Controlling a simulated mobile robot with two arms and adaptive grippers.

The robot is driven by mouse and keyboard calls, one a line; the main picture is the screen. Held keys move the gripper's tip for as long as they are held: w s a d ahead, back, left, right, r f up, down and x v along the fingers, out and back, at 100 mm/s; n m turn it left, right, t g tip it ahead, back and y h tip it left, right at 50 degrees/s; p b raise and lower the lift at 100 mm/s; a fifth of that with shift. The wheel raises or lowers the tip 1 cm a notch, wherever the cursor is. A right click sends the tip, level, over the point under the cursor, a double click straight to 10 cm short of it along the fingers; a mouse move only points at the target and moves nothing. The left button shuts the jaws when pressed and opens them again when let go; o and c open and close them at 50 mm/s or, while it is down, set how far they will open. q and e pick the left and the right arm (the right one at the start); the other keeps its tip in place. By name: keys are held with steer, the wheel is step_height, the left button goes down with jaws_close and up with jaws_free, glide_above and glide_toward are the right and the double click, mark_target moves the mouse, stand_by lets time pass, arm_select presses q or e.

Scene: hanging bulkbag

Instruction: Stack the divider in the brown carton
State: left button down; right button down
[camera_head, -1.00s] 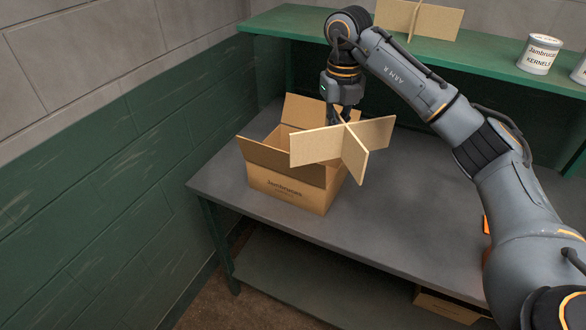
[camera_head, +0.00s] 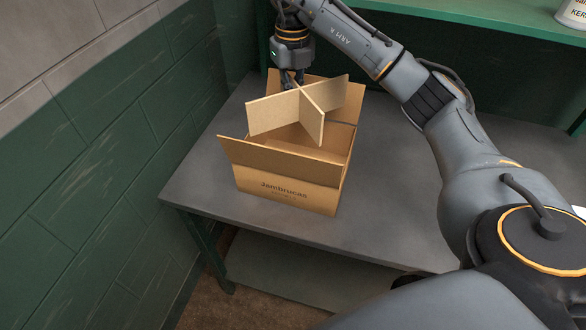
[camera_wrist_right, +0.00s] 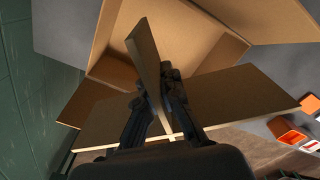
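The cross-shaped cardboard divider (camera_head: 275,112) is held above the open brown carton (camera_head: 290,193), slightly tilted. My right gripper (camera_head: 290,82) is shut on the divider near its crossing. In the right wrist view, the gripper (camera_wrist_right: 158,88) has its fingers on either side of one divider panel (camera_wrist_right: 145,55), and the carton's open inside (camera_wrist_right: 175,45) lies beyond. The carton stands on the grey table with its flaps open. The divider hides part of the opening. My left gripper is not in view.
The grey table (camera_head: 390,210) has free room right of the carton. A green shelf (camera_head: 480,45) runs behind, with a white can (camera_head: 572,14) at its right. A green and grey wall (camera_head: 120,150) stands at the left. Orange items (camera_wrist_right: 290,130) show in the wrist view.

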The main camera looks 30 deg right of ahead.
mark_target(291, 116)
steer(key=f, duration=0.4)
steer(key=f+p, duration=0.1)
steer(key=f, duration=0.4)
steer(key=f+p, duration=0.1)
steer(key=f, duration=0.4)
steer(key=shift+w+f, duration=0.25)
step_height(291, 116, down, 3)
steer(key=shift+p, duration=0.55)
steer(key=shift+f, duration=0.3)
steer(key=shift+f, duration=0.1)
